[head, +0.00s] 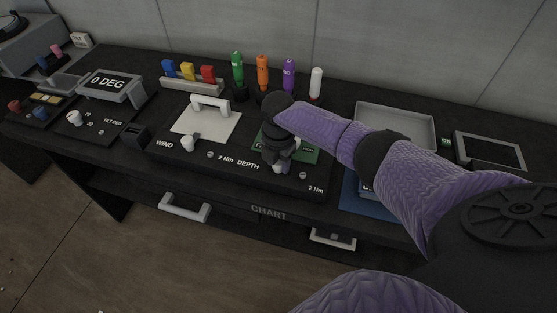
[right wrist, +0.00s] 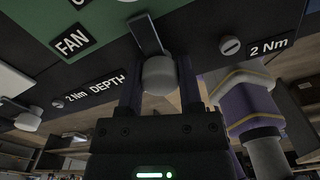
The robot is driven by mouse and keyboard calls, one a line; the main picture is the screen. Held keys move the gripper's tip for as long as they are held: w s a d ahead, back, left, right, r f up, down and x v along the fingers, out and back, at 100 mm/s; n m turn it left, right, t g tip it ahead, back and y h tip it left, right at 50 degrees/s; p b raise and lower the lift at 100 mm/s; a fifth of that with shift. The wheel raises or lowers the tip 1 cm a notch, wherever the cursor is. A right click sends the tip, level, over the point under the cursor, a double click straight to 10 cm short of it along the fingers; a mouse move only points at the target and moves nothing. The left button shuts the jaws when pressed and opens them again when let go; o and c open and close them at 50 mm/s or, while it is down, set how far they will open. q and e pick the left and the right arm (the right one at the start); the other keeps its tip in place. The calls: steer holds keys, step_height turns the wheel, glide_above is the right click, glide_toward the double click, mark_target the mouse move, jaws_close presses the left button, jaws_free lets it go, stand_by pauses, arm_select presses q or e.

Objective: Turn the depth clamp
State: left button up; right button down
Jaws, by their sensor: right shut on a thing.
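The depth clamp shows in the right wrist view as a pale rounded knob (right wrist: 159,74) with a dark flat bar beside it, right of the "DEPTH" label. My right gripper (right wrist: 158,88) is shut on this clamp, a finger on each side of it. In the head view my right gripper (head: 279,165) points down at the front of the console, between the "DEPTH" and "2 Nm" labels, and mostly hides the clamp. A green panel (head: 308,152) lies partly behind the gripper. My left gripper is not in view.
A similar wind clamp (head: 188,143) stands to the left, below a white plate with a handle (head: 210,103). Green, orange, purple and white upright items stand behind my right arm. A grey tray (head: 432,128) is at the right.

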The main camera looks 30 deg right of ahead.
steer(key=shift+n, duration=0.7)
steer(key=c, duration=0.5)
jaws_free()
steer(key=shift+c, duration=0.2)
step_height(320, 180, up, 9)
steer(key=p, duration=0.3)
steer(key=shift+r, duration=0.55)
